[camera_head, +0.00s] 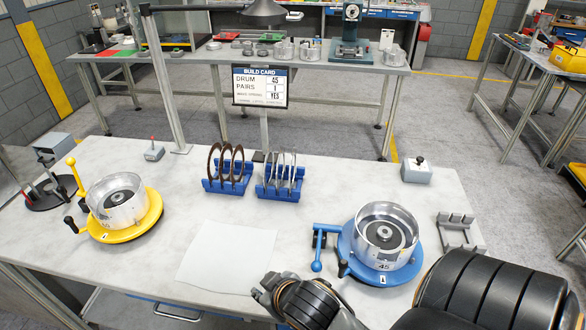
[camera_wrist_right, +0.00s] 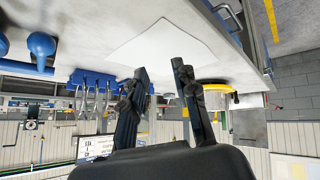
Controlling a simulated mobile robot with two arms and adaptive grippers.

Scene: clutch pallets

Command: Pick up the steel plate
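Thin silver steel plates (camera_head: 283,172) stand upright in the slots of a blue rack (camera_head: 277,191) at the middle of the workbench. They also show, upside down, in the right wrist view (camera_wrist_right: 85,102). Brown ring plates (camera_head: 226,162) stand in a second blue rack (camera_head: 226,186) just to the left. My right gripper (camera_head: 262,287) is at the bench's front edge, in front of the racks and apart from them. In the right wrist view its two fingers (camera_wrist_right: 160,68) are spread with nothing between them. My left gripper is out of view.
A blue fixture (camera_head: 345,262) with a drum (camera_head: 385,235) is at right; a yellow fixture (camera_head: 135,229) with another drum is at left. A white sheet (camera_head: 228,257) lies flat before the racks. A grey holder (camera_head: 459,233) sits at the right edge. A build card (camera_head: 260,86) hangs behind.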

